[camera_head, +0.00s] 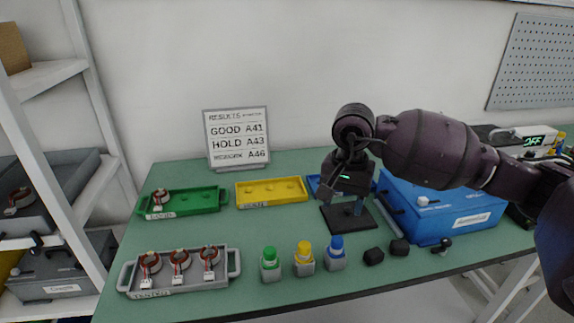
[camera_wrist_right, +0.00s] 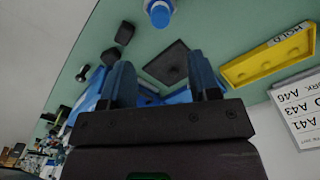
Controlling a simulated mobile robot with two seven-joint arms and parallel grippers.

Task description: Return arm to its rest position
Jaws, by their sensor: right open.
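My right arm comes in from the right and reaches over the back right of the green table (camera_head: 250,230). Its dark gripper (camera_head: 345,200) hangs above a black square plate (camera_head: 369,222) beside the blue box (camera_head: 455,218). In the right wrist view the two blue fingers (camera_wrist_right: 162,80) stand apart with nothing between them, and the black plate (camera_wrist_right: 168,62) shows beyond them. Whether the fingertips touch anything below is hard to tell. My left gripper is in neither view.
A grey tray (camera_head: 190,284) with several stators, a green tray (camera_head: 210,202) with one stator and a yellow tray (camera_head: 290,187) lie left. Green (camera_head: 270,265), yellow (camera_head: 304,260) and blue-capped (camera_head: 336,255) bottles and black blocks (camera_head: 373,257) stand in front. A results sign (camera_head: 237,137) stands behind.

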